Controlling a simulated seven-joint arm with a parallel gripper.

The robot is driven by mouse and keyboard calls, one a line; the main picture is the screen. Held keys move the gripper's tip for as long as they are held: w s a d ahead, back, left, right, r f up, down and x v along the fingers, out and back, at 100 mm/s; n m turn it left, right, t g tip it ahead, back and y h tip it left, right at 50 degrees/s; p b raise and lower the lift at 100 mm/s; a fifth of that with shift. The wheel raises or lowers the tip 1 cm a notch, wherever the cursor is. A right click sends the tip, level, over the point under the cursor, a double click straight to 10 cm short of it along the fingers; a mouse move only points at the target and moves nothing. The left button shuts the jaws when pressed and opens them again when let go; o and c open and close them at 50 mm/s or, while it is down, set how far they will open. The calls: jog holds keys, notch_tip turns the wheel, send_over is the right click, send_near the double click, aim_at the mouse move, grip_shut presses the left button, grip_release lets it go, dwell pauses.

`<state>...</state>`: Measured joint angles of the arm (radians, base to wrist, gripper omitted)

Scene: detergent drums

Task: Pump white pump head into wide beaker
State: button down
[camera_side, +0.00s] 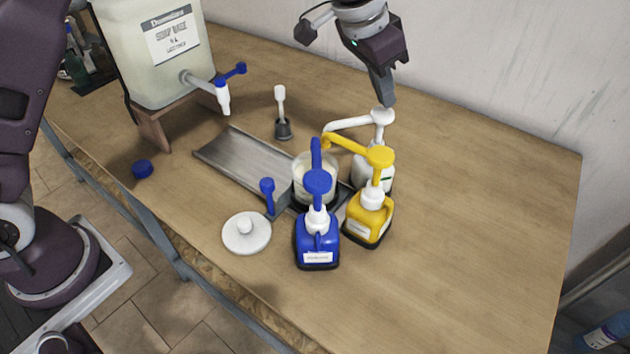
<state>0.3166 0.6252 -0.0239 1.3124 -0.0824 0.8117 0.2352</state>
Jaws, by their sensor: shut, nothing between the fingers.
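The white pump head (382,117) sits on a white bottle (360,165) behind the yellow pump bottle. Its long spout points left, above the wide beaker. The wide beaker (301,177) stands on the metal tray (240,154) and holds some pale content; the blue pump partly hides it. My gripper (388,103) is shut and empty, pointing down right at the top of the white pump head. I cannot tell whether it touches the head.
A yellow pump bottle (368,216) and a blue pump bottle (316,244) stand in front, spouts toward the beaker. A large drum (150,65) with a tap, a white lid (246,233), a blue cap (142,169) and a small brush-like tool (281,105) stand leftward. The table's right side is clear.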

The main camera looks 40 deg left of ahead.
aim_at(379, 112)
jog(key=shift+f, duration=2.55)
jog(key=shift+r, duration=2.7)
jog(key=shift+f, duration=0.1)
dwell(0.4)
dwell(0.3)
notch_tip(379, 112, up, 5)
jog(key=shift+r, duration=0.6)
